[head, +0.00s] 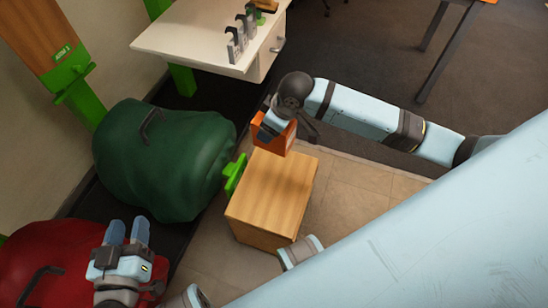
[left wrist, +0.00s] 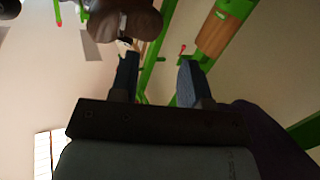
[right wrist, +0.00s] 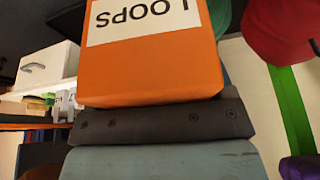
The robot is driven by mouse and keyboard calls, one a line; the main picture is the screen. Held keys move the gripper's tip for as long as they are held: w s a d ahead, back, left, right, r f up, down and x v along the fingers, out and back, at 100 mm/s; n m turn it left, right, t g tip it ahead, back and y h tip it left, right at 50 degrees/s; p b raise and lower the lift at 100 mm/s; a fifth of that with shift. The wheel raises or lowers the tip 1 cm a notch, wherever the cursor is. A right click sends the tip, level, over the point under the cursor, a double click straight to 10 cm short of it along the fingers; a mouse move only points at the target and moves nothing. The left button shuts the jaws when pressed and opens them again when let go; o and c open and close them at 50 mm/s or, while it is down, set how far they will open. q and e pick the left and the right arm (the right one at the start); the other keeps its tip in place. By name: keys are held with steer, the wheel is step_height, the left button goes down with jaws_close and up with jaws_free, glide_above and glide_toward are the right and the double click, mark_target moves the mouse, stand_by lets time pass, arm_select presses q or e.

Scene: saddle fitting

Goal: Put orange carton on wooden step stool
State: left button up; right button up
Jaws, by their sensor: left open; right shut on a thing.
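The orange carton (head: 284,141) is in my right gripper (head: 277,124), at the far edge of the wooden step stool (head: 272,192) in the head view. Whether the carton touches the stool top cannot be told. In the right wrist view the carton (right wrist: 150,75) fills the upper middle, with a white label reading LOOPS upside down; the fingertips are hidden behind it. The stool top is bare wood. My left gripper (head: 128,232) is open and empty at the lower left, over the red bag. Its two fingers stand apart in the left wrist view (left wrist: 157,75).
A dark green bag (head: 165,160) lies left of the stool, with a bright green bracket (head: 235,175) between them. A red bag (head: 40,265) lies lower left. A white table (head: 200,35) with small grey holders stands behind. Tiled floor (head: 355,190) is clear right of the stool.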

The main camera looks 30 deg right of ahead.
steer(key=shift+n, duration=0.6)
step_height(320, 180, down, 8)
steer(key=b, duration=0.4)
steer(key=shift+w+f+b, duration=0.15)
steer(key=shift+b, duration=0.2)
steer(key=shift+y, duration=0.3)
step_height(320, 180, down, 20)
steer(key=b, duration=0.8)
steer(key=shift+f, duration=0.25)
arm_select(q)
steer(key=d+f+m+h, duration=0.1)
steer(key=d+f+h, duration=0.1)
steer(key=f, duration=0.3)
steer(key=shift+d+f+h, duration=0.2)
steer(key=shift+d+h, duration=0.1)
steer(key=shift+d, duration=0.25)
arm_select(e)
steer(key=shift+r, duration=0.1)
arm_select(q)
steer(key=shift+s, duration=0.1)
arm_select(e)
steer(key=o, duration=1.1)
steer(key=shift+o, duration=0.2)
